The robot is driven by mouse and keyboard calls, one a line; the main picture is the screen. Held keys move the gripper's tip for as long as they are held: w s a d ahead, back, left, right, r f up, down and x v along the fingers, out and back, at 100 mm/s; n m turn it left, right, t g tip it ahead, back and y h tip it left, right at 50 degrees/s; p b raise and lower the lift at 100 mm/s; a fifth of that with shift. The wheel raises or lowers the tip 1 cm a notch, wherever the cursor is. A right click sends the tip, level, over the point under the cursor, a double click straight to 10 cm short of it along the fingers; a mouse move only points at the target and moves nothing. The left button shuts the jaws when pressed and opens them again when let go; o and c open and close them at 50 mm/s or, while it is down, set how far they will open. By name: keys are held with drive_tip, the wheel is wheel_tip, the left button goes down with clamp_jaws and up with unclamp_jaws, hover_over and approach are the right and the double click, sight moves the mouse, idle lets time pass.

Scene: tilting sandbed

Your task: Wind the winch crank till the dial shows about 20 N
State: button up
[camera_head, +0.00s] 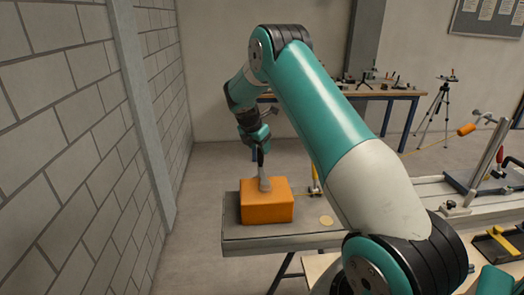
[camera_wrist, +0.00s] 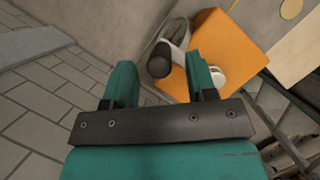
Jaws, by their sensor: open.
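In the head view my gripper (camera_head: 261,150) points down above an orange block (camera_head: 267,206) at the left end of a grey bench. A grey upright piece (camera_head: 265,180) stands on the block, just below my gripper. In the wrist view my gripper (camera_wrist: 160,66) is open. A dark round knob (camera_wrist: 159,59) on a grey arm shows between and beyond its fingers, over the orange block (camera_wrist: 232,42); I cannot tell if they touch. An orange handle (camera_head: 467,129) at the far right is on a post. I cannot tell which part is the winch crank, and no dial face is readable.
A block wall (camera_head: 70,130) stands close on the left. A pale disc (camera_head: 326,221) lies on the grey bench (camera_head: 240,233). A yellow upright (camera_head: 315,180) stands right of the block. A worktable (camera_head: 375,92) and a tripod (camera_head: 440,100) are behind.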

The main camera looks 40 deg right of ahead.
drive_tip(key=shift+p+x, duration=0.45)
drive_tip(key=shift+x, duration=1.75)
drive_tip(key=shift+c, duration=0.5)
